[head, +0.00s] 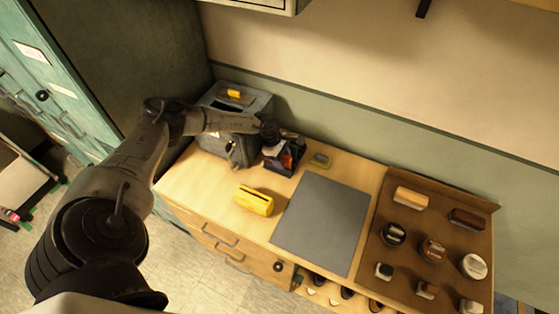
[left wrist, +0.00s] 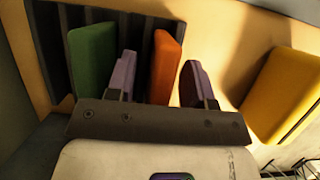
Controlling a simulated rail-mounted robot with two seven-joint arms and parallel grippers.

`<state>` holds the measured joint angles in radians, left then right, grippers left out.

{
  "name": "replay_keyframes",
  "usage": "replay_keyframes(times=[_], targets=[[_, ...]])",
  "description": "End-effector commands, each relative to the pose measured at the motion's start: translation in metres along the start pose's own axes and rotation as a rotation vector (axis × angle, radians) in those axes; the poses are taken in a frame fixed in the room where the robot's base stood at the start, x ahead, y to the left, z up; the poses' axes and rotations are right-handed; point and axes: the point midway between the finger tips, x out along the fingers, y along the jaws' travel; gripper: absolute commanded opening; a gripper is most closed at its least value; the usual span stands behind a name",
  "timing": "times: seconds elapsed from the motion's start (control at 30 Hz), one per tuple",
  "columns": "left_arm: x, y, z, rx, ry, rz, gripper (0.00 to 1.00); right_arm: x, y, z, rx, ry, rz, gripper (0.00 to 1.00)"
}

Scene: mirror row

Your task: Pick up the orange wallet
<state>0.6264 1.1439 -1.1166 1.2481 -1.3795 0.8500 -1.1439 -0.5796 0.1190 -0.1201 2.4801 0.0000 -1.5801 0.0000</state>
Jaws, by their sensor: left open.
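The orange wallet (left wrist: 166,66) stands on edge in a dark slotted rack (left wrist: 52,45). In the head view the orange wallet (head: 287,159) shows small in the black rack (head: 276,166), partly hidden by my gripper. My left gripper (head: 277,146) is at the rack from above. In the left wrist view my left gripper (left wrist: 158,58) is open, with one finger on each side of the orange wallet and a gap on both sides. A green wallet (left wrist: 92,58) stands left of the left finger. My right gripper is not in view.
A yellow block-like item (head: 254,200) lies on the wooden counter in front of the rack. A grey box (head: 258,103) stands behind left. A grey mat (head: 322,222) and a brown tray (head: 398,267) with brushes and tins are further right.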

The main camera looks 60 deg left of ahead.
Motion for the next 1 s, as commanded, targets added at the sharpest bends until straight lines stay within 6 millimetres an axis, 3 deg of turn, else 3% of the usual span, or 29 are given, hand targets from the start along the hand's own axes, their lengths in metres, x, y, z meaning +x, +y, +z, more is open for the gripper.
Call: replay_keyframes(times=[0.3, 0.8, 1.0], targets=[[0.0035, -0.0001, -0.0016, 0.0, 0.0, 0.0, 0.48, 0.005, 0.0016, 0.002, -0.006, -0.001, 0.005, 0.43], [0.0029, -0.0001, -0.0013, 0.0, 0.0, 0.0, 0.01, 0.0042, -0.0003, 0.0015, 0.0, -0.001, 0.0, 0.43], [0.0027, 0.0001, -0.0011, 0.0, 0.0, 0.0, 0.0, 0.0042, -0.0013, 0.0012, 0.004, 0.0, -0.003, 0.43]])
